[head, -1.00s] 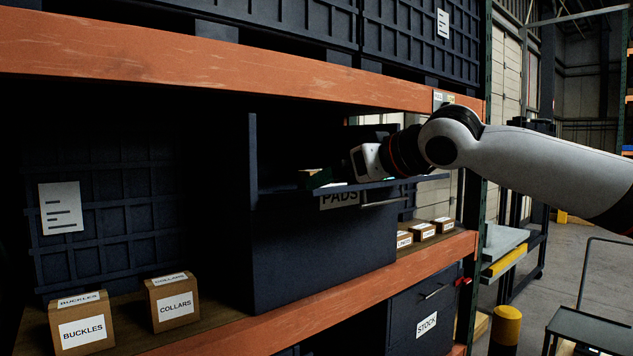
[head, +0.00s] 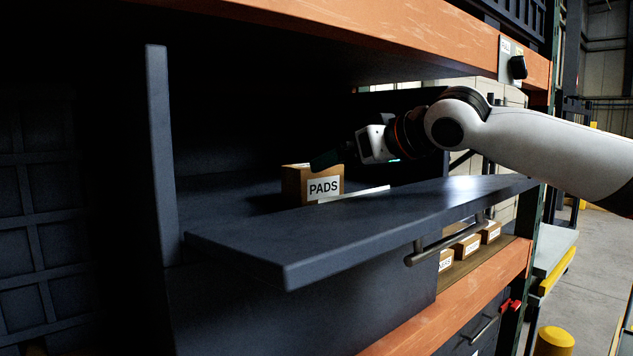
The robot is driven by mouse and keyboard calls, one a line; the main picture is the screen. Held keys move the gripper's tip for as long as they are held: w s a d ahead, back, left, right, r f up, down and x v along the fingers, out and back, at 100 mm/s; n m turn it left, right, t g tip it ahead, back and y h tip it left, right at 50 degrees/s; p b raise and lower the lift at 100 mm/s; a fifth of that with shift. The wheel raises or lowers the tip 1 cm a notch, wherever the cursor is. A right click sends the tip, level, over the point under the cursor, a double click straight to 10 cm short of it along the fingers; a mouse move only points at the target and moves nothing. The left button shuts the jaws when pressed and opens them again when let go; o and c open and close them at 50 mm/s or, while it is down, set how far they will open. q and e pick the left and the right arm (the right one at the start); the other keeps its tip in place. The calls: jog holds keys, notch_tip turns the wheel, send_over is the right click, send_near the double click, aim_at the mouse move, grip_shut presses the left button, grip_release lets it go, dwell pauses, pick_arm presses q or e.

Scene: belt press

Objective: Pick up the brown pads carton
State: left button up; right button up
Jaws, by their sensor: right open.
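The brown pads carton (head: 296,187) stands upright inside the dark open compartment, its white PADS label facing me. My right gripper (head: 330,158) reaches in from the right, with a dark finger at the carton's upper right. The jaws are open; the second finger is hard to make out. I cannot tell whether the visible finger touches the carton. The finger and the shadow hide part of the carton's top. My left gripper is not in view.
A dark flap (head: 350,235) with a metal handle (head: 445,243) juts out in front of the carton. A dark upright panel (head: 160,150) stands at left, and an orange beam (head: 420,30) runs above. Several small cartons (head: 467,247) stand on the shelf below right.

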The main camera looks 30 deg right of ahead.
aim_at(307, 172)
jog(key=shift+w+a+r, duration=0.1)
jog(key=shift+w+r, duration=0.1)
jog(key=shift+w, duration=0.05)
jog(key=w, duration=0.1)
jog(key=w+a+p, duration=0.1)
jog(key=w+f, duration=0.1)
jog(key=shift+w+a+p, duration=0.1)
jog(key=shift+a+p, duration=0.3)
jog(key=p+x, duration=0.1)
jog(key=x, duration=0.5)
jog(key=shift+d+f+p, duration=0.1)
jog(key=shift+d+p, duration=0.1)
jog(key=shift+p, duration=0.15)
jog(key=shift+w+f, duration=0.1)
jog(key=shift+w, duration=0.35)
jog(key=c, duration=0.4)
jog(key=shift+c, duration=1.4)
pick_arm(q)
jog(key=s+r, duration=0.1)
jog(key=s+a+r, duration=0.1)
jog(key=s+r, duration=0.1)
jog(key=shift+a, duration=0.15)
